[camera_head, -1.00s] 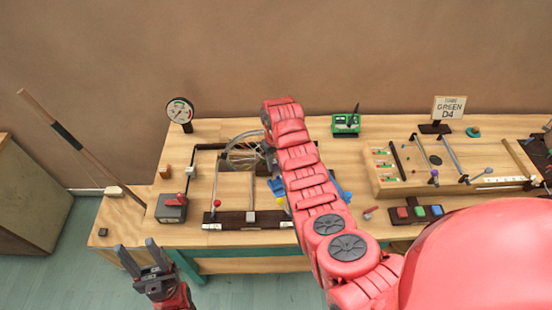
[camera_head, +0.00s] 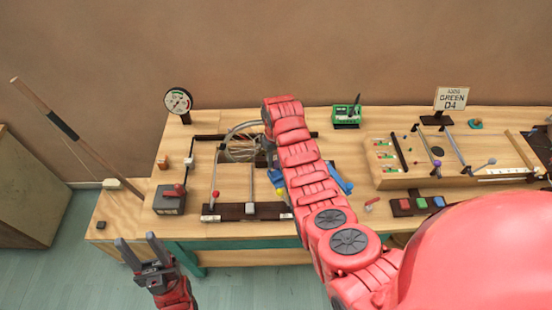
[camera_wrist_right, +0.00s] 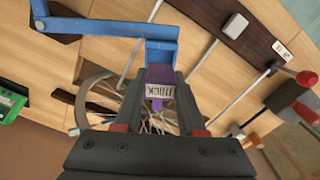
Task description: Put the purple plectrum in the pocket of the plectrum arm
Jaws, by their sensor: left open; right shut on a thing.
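My right gripper (camera_wrist_right: 160,104) is shut on the purple plectrum (camera_wrist_right: 157,75), which carries a white label with dark print. In the right wrist view the plectrum's far end meets the end block of the blue plectrum arm (camera_wrist_right: 110,29). I cannot tell whether it sits inside the pocket or only against it. In the head view, blue parts (camera_head: 338,178) show beside my right arm, which hides the right gripper and the plectrum. My left gripper (camera_head: 138,243) is open and empty, in front of the bench's left part.
A spoked wheel (camera_head: 240,140) stands just left of my right arm. A dark base bar (camera_head: 235,212) with upright rods lies in front of it. A grey box with a red lever (camera_head: 170,198) is at left. A wooden board (camera_head: 455,175) with rods and a button strip fill the right.

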